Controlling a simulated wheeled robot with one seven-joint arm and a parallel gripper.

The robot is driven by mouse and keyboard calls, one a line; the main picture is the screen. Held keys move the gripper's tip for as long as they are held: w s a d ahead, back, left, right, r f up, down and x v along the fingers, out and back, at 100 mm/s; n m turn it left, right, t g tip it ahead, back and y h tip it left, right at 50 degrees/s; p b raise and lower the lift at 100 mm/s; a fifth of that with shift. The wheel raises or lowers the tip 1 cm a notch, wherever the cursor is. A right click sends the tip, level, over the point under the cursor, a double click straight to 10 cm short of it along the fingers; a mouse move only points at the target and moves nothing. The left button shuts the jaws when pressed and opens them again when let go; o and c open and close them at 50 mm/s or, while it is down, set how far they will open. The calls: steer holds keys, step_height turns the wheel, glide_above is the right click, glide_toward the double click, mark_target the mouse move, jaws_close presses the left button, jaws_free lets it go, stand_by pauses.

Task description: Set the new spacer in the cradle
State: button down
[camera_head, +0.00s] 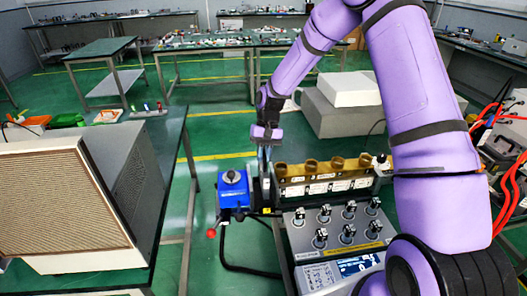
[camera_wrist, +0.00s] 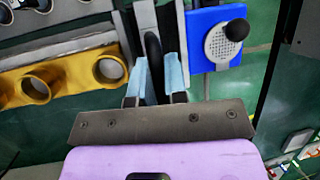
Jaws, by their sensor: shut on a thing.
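My gripper (camera_head: 264,150) points down beside the left end of the brass-coloured fixture. In the wrist view its two light-blue fingers (camera_wrist: 158,75) are closed on a dark, rounded, upright piece (camera_wrist: 153,48), seen nearly edge-on; it looks like the spacer. The piece stands between two grey metal plates (camera_wrist: 172,28), which may be the cradle. I cannot tell whether the piece rests on anything, as its lower part is hidden.
A blue box (camera_head: 233,190) with a black knob stands close to the left of my gripper. A brass-coloured fixture with several round openings (camera_wrist: 108,68) is on the other side. A panel of several switches (camera_head: 335,228) is in front.

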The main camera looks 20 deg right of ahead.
steer(key=shift+f, duration=2.35)
steer(key=c, duration=1.1)
jaws_free()
